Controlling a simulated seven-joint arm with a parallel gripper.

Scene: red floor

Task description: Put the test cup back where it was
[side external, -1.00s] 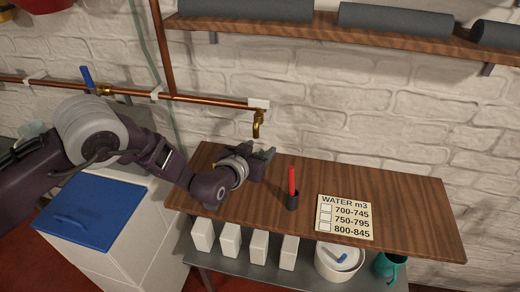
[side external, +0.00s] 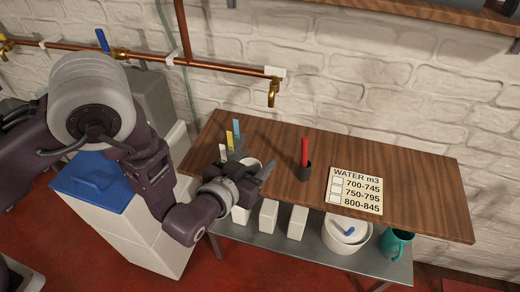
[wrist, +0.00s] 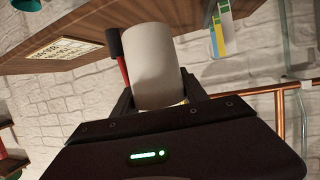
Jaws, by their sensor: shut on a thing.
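A plain white cup (wrist: 155,65) stands out between the jaws in the wrist view. My gripper (wrist: 160,98) is shut on it. In the side view my gripper (side external: 254,168) is at the front left part of the wooden table (side external: 405,185), and only a little of the cup (side external: 250,163) shows between the fingers. I cannot tell whether the cup touches the tabletop. Coloured strips (side external: 232,138) in yellow, blue and white stand just behind the gripper; they also show in the wrist view (wrist: 219,33).
A black holder (side external: 304,172) with a red marker (side external: 305,150) stands right of the gripper. The WATER m3 card (side external: 356,190) lies farther right. A brass tap (side external: 273,93) hangs at the wall. White blocks, a white bucket (side external: 345,238) and a teal mug (side external: 397,243) are on the shelf below.

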